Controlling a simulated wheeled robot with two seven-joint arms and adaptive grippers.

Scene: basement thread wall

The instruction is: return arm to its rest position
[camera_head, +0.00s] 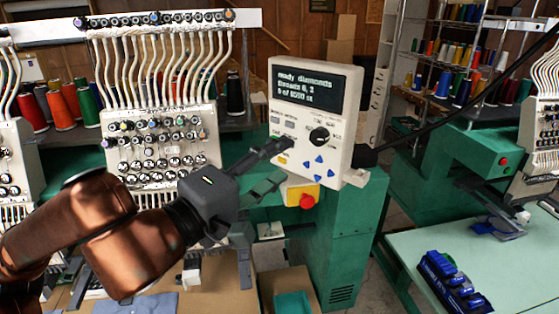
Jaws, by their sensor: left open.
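My copper-coloured left arm (129,228) comes in from the left edge and reaches towards the middle. My left gripper (279,163) is open, its two dark fingers pointing right, with nothing between them. Its upper fingertip overlaps the lower left of a white control panel (350,105), near a small yellow button. I cannot tell whether it touches the panel. The lower finger is in front of the green machine housing, left of a red stop button on a yellow box (302,193). My right gripper is not in view.
A multi-needle embroidery head (160,145) stands close behind the arm. A green cabinet (345,245) is below the panel. At right are another machine (430,155), thread shelves, and a pale table (510,265) bearing a blue rack of items (455,285). Cones of thread stand behind.

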